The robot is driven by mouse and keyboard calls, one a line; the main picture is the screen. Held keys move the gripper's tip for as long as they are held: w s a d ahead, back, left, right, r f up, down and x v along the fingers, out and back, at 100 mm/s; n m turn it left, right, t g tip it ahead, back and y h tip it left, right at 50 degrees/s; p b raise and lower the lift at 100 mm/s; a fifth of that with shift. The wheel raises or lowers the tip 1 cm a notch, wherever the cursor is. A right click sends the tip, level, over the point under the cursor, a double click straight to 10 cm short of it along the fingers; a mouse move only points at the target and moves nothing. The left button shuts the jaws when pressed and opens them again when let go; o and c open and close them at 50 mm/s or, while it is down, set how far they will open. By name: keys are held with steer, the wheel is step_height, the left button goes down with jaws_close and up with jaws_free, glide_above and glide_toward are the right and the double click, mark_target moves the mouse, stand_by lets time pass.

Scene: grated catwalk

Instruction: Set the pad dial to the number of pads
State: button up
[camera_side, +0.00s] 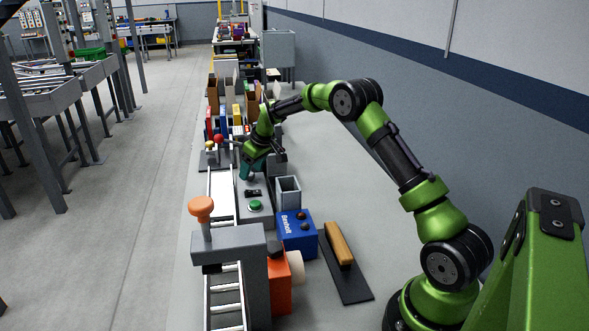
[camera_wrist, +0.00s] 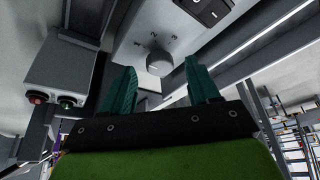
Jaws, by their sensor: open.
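The dial (camera_wrist: 158,62) is a round grey knob on a light grey panel in the wrist view. Small number marks curve around its far side; I cannot clearly tell which one it points to. My gripper (camera_wrist: 160,70) is open, with one teal finger on each side of the knob and a gap to it visible on both sides. In the side view my gripper (camera_side: 250,168) reaches down at the far end of the grey control box (camera_side: 262,222), and the dial is hidden there. I cannot pick out the pads in either view.
The box carries a black switch (camera_side: 253,192) and a green button (camera_side: 255,206). An open grey bin (camera_side: 288,192), a blue box (camera_side: 297,234) and a wooden-handled board (camera_side: 342,255) stand nearby. A roller conveyor (camera_side: 223,205) runs along the left. Colourful upright items stand behind my gripper.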

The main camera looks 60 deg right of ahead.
steer(key=shift+w+f, duration=0.2)
steer(key=shift+f, duration=0.3)
steer(key=c, duration=1)
steer(key=shift+c, duration=0.2)
steer(key=shift+a+m, duration=0.1)
steer(key=shift+m, duration=0.3)
steer(key=m+h, duration=0.1)
steer(key=m, duration=0.2)
steer(key=shift+a+m+g+h, duration=0.2)
steer(key=shift+m+g+h, duration=0.1)
steer(key=shift+m+h, duration=0.1)
steer(key=m+h, duration=0.1)
steer(key=m, duration=0.3)
steer(key=shift+w+a+g, duration=0.1)
steer(key=shift+g, duration=0.3)
